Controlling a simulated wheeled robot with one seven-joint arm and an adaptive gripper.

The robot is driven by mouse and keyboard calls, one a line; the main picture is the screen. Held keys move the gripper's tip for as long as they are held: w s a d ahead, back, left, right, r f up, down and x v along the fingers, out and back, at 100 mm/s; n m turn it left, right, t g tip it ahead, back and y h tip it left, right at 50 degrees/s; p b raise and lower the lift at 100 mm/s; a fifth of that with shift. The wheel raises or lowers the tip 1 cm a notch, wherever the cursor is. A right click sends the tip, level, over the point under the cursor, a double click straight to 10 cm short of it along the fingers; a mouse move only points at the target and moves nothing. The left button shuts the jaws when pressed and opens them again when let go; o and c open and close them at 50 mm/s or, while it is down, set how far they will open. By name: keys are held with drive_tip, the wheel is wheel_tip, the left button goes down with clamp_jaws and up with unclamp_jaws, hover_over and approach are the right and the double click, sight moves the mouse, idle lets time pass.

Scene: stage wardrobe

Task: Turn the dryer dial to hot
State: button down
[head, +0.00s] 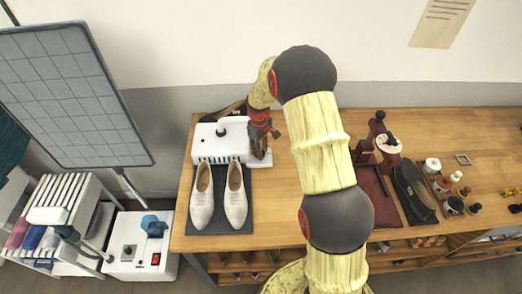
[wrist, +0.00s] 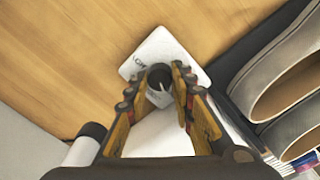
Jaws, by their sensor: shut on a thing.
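The dryer (head: 208,147) is a white vented box at the left end of the wooden bench. A white dial plate shows at its right side in the head view (head: 262,160). In the wrist view the plate (wrist: 165,50) bears small lettering that seems to read LOW. The dial (wrist: 160,76) is a dark round knob with a pale mark; I cannot tell which setting it points to. My gripper (wrist: 160,88) has its fingers on both sides of the knob and is shut on it. In the head view my gripper (head: 263,140) hides the dial.
A pair of pale shoes (head: 203,198) lies on a dark mat before the dryer; they show close at right in the wrist view (wrist: 285,75).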

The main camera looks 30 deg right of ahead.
drive_tip(key=m, duration=0.7)
drive_tip(key=shift+p, duration=0.35)
drive_tip(key=m, duration=0.3)
drive_tip(key=shift+w+m, duration=0.1)
drive_tip(key=shift+m, duration=0.3)
drive_tip(key=m, duration=0.3)
drive_tip(key=shift+m+g, duration=0.3)
drive_tip(key=m, duration=0.3)
drive_tip(key=shift+m+p, duration=0.3)
drive_tip(key=shift+p, duration=0.05)
drive_tip(key=m, duration=0.3)
drive_tip(key=shift+m+y, duration=0.3)
drive_tip(key=m+p, duration=0.1)
drive_tip(key=m, duration=0.5)
drive_tip(key=shift+m, duration=0.3)
drive_tip(key=shift+r, duration=0.1)
drive_tip(key=c, duration=1.5)
unclamp_jaws()
